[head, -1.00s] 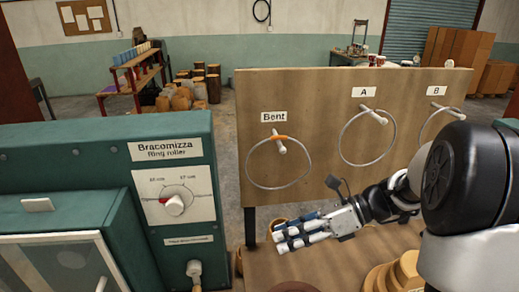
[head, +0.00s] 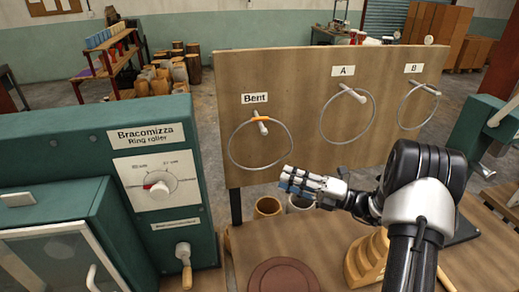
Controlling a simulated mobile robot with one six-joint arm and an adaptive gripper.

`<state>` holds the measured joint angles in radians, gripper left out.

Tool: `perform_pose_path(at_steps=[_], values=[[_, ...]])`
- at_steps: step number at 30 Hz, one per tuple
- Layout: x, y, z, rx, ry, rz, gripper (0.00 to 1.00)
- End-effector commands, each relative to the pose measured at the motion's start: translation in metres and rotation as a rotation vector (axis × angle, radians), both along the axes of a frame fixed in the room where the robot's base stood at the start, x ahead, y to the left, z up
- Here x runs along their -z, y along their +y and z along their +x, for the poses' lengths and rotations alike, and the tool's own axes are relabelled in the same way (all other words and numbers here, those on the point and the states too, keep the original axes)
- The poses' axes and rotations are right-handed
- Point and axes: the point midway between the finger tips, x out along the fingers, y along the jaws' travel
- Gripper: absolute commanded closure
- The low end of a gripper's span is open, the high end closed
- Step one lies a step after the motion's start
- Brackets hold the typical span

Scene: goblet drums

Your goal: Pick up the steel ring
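Three thin steel rings hang on pegs on an upright wooden board (head: 300,80). The ring under the "Bent" label (head: 230,150) has an orange mark near its top. The ring under "A" (head: 322,122) hangs in the middle, and the ring under "B" (head: 398,112) hangs at the right. My gripper (head: 284,181) reaches in from the right with its fingers pointing left. In the picture it is just below and right of the Bent ring and holds no ring. The fingers overlap from this angle, so their opening cannot be judged.
A green ring roller machine (head: 100,150) with a dial and handle fills the left. On the bench (head: 240,250) below the board are a reddish-brown disc (head: 284,277) and a stepped wooden block (head: 362,262). Wooden drum shells (head: 267,207) stand behind the bench edge.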

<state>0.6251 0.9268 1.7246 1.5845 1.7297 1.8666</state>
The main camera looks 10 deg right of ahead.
Motion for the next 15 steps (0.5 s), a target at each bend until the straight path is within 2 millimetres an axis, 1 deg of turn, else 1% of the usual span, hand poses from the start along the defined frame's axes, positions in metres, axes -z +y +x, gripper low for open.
perform_pose_path(at_steps=[1,3,6,11,15], values=[[0.0,0.01,0.005,-0.004,-0.002,-0.002,0.72],[-0.002,0.02,0.012,-0.003,-0.002,-0.001,0.72],[-0.005,0.03,0.019,-0.001,-0.001,-0.002,0.72],[-0.006,0.038,0.023,-0.001,0.0,-0.002,0.72],[-0.008,0.053,0.032,-0.004,-0.002,-0.002,0.72]])
